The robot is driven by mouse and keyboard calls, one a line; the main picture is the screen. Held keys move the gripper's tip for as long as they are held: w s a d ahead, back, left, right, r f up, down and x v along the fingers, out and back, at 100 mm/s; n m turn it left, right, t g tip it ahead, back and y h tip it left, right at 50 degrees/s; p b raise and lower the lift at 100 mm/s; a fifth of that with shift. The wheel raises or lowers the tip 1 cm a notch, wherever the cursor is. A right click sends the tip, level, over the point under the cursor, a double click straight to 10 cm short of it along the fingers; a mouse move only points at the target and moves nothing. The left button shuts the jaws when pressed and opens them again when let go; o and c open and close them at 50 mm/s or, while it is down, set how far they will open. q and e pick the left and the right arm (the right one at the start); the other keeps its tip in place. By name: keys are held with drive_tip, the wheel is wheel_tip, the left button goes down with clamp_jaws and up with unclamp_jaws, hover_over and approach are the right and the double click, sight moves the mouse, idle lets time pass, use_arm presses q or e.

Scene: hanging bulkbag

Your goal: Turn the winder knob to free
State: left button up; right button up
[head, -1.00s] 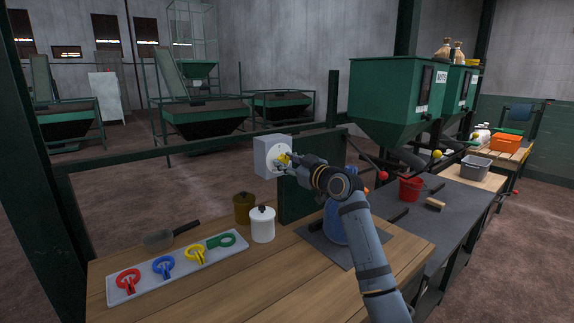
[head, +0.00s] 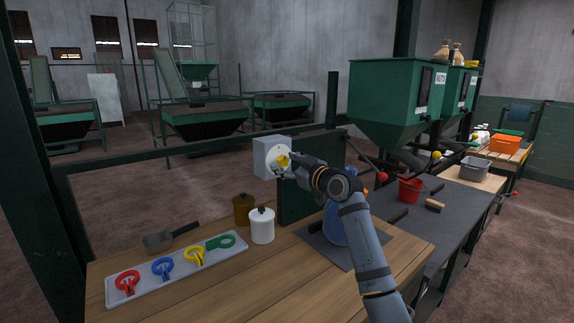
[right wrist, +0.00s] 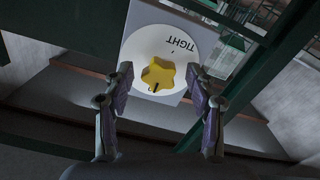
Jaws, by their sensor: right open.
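The winder knob (right wrist: 158,75) is yellow and lobed. It sits on a white round dial (right wrist: 179,50) marked TIGHT, which appears upside down in the right wrist view. A dark mark shows at the knob's lower edge in that view. In the head view the knob (head: 283,160) is on the face of a grey box (head: 263,157) above the workbench. My right gripper (right wrist: 160,76) is open, with one finger on each side of the knob; I cannot tell whether they touch it. In the head view the right gripper (head: 292,162) is just right of the knob. My left gripper is out of view.
A tray (head: 143,287) with several coloured keys lies on the wooden bench (head: 215,298). A brown jar (head: 243,209) and a white jar (head: 262,226) stand below the box. A green panel (head: 297,200) and a blue container (head: 334,224) are near my right arm.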

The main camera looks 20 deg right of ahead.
drive_tip(key=shift+s+d, duration=0.1)
drive_tip(key=shift+s, duration=0.05)
drive_tip(key=v, duration=1.1)
drive_tip(key=shift+s, duration=0.35)
